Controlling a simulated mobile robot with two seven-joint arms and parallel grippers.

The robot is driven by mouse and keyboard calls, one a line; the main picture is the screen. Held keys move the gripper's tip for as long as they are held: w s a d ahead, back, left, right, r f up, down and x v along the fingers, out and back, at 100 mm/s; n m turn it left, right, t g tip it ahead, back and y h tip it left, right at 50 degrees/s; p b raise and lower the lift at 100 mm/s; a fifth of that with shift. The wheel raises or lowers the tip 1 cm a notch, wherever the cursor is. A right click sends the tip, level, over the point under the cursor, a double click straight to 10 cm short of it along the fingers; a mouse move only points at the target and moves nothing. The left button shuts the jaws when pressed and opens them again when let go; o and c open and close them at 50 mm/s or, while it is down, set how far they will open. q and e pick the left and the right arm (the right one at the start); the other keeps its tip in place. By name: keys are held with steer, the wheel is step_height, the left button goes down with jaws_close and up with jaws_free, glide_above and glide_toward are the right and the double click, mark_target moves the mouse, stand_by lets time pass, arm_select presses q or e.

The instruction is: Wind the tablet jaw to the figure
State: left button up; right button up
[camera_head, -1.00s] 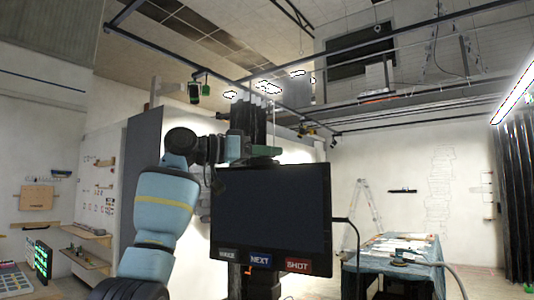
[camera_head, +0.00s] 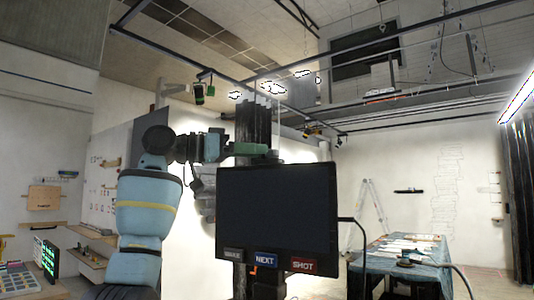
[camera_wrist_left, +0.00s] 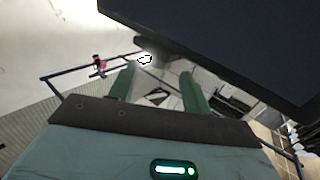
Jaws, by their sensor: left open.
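The tablet (camera_head: 277,212) is a large dark screen with a row of buttons along its lower edge, two reading NEXT and SHOT. A small grey clamp part (camera_head: 268,159), perhaps its jaw, sits on the top edge. My left gripper (camera_head: 262,149) has green fingers and is at the tablet's top edge, by that part. In the left wrist view the fingers (camera_wrist_left: 158,82) are apart, with a blurred grey part (camera_wrist_left: 160,70) beyond and between them; contact cannot be told. The tablet (camera_wrist_left: 235,40) fills the upper right there. The figure cannot be made out. My right gripper is not seen.
A dark column (camera_head: 253,125) stands behind the tablet. A cloth-covered table (camera_head: 410,258) and a ladder (camera_head: 374,212) are at the right. A lit green display (camera_head: 45,257) and shelves (camera_head: 92,232) are at the left. Rails run overhead.

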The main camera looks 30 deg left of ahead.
arm_select(q)
steer(key=shift+v, duration=1.3)
